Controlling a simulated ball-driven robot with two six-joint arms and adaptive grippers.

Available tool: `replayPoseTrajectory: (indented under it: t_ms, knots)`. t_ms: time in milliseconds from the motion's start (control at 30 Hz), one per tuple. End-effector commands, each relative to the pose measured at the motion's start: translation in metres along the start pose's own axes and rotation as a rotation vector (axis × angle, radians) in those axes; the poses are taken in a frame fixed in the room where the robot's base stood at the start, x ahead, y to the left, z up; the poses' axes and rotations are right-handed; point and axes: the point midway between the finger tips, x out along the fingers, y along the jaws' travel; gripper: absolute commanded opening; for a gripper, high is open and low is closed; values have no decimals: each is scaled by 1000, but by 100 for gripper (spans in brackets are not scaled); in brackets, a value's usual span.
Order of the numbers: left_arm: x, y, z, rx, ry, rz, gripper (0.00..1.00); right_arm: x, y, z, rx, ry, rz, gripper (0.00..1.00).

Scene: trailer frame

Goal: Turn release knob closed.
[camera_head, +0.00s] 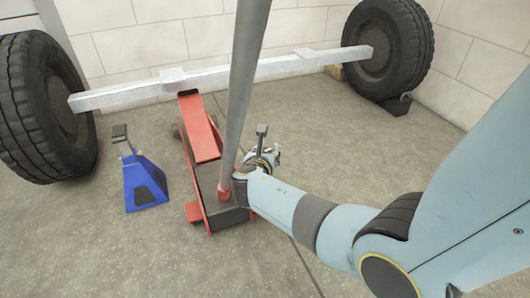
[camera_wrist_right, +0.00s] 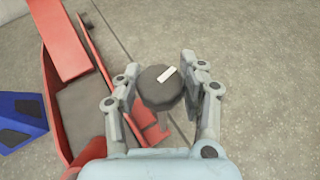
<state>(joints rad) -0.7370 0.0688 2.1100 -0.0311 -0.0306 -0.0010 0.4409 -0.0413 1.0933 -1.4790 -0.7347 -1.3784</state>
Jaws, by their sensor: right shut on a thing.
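The release knob (camera_wrist_right: 157,90) is a dark round knob with a white mark on its face, in the middle of the right wrist view. The white mark tilts up to the right. My right gripper (camera_wrist_right: 162,82) has its two fingers on either side of the knob and is shut on it. In the head view my right gripper (camera_head: 266,158) is beside the red floor jack (camera_head: 202,135), just right of the foot of its grey handle (camera_head: 243,80). I cannot make out the knob there. My left gripper is not in view.
A pale axle beam (camera_head: 235,75) runs between two tyres (camera_head: 40,105) (camera_head: 390,45), above the jack's raised end. A blue jack stand (camera_head: 143,182) stands left of the jack. The jack's tall handle rises close to my right gripper. The floor in front is clear.

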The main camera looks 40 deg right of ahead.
Motion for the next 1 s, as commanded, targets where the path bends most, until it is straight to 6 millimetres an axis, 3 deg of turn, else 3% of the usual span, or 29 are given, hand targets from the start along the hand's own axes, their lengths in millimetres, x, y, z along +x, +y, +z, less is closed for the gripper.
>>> replayPoseTrajectory:
  t_ms: [167, 200, 367, 667, 1000]
  knots:
    - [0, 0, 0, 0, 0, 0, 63, 0, 2, 1, 3, -1, 3, 8]
    - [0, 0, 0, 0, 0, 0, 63, 0, 2, 1, 2, -1, 3, 44]
    - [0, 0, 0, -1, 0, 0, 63, 0, 1, 1, 2, 0, 3, 63]
    - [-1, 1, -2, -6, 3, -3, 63, -4, 1, -1, 0, 1, 3, 63]
    - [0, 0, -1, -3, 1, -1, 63, -57, 1, -1, 2, 2, 2, 63]
